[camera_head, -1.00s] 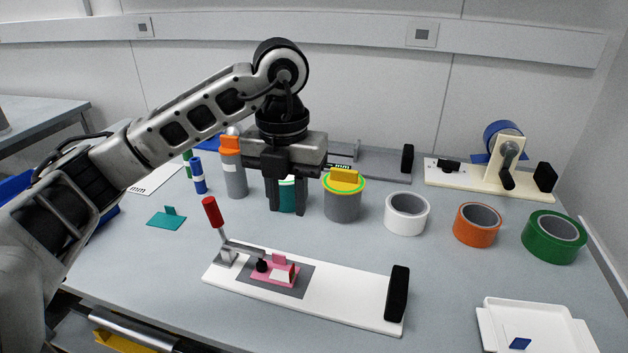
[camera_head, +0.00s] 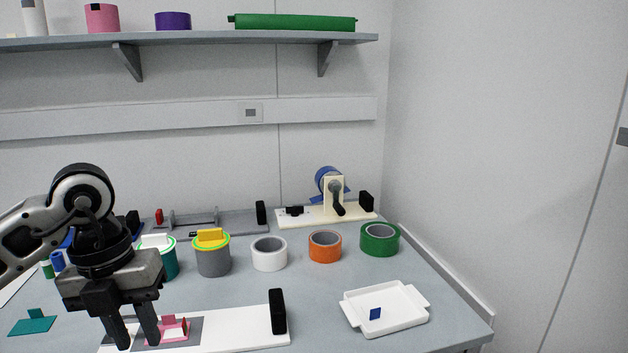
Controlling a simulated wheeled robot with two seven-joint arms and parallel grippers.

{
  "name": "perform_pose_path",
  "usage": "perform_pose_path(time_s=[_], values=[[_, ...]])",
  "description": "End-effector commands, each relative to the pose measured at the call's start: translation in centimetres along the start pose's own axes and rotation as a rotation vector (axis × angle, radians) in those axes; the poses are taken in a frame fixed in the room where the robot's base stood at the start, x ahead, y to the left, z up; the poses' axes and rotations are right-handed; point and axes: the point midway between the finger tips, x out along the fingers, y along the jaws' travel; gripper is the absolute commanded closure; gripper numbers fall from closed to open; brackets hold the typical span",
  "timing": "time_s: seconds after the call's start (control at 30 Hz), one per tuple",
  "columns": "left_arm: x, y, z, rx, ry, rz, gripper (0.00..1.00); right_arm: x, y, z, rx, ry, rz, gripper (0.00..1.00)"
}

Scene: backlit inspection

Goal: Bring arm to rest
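My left arm comes in from the left edge. Its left gripper (camera_head: 138,341) points down, with its two dark fingers apart and nothing seen between them. In the picture the fingers overlap the left part of a white board (camera_head: 235,332) with a grey pad and a pink piece (camera_head: 173,330). I cannot tell how high above the board the fingertips are. The gripper body hides the board's red-handled lever. My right gripper is not in view.
Behind the gripper stand a teal container (camera_head: 171,264) and a grey container (camera_head: 213,261). White (camera_head: 269,254), orange (camera_head: 325,247) and green (camera_head: 380,240) tape rolls follow to the right. A white tray (camera_head: 408,321) holds a blue piece (camera_head: 375,314). A shelf (camera_head: 215,41) hangs above.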

Motion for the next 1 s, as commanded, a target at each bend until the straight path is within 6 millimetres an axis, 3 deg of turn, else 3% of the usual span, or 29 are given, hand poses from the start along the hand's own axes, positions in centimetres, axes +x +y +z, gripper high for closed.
perform_pose_path(time_s=[0.27,0.43,0.53,0.6,0.7,0.8,0.87,0.97,1.0], values=[[3.6,-6.5,-3.2,0.157,0.138,-0.299,0.72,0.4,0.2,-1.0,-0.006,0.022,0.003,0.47],[4.8,-12.2,-6.9,0.238,0.260,-0.616,0.72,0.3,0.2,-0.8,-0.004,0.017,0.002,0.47],[4.3,-16.5,-9.8,0.240,0.356,-0.927,0.72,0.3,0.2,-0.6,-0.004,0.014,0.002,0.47],[2.8,-19.3,-11.2,0.178,0.415,-1.198,0.72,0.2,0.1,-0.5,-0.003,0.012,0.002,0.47],[0.1,-21.3,-10.9,-0.040,0.461,-1.581,0.72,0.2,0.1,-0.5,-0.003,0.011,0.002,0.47],[-0.7,-20.7,-8.1,-0.395,0.450,-1.874,0.72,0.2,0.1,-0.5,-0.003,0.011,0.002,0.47],[0.4,-19.2,-5.9,-0.665,0.421,-1.985,0.72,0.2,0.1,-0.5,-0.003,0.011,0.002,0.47],[5.3,-15.4,-3.1,-1.176,0.349,-2.034,0.72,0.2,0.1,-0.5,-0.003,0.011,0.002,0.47],[7.9,-13.8,-2.6,-1.374,0.318,-2.004,0.72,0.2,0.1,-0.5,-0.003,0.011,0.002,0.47]])
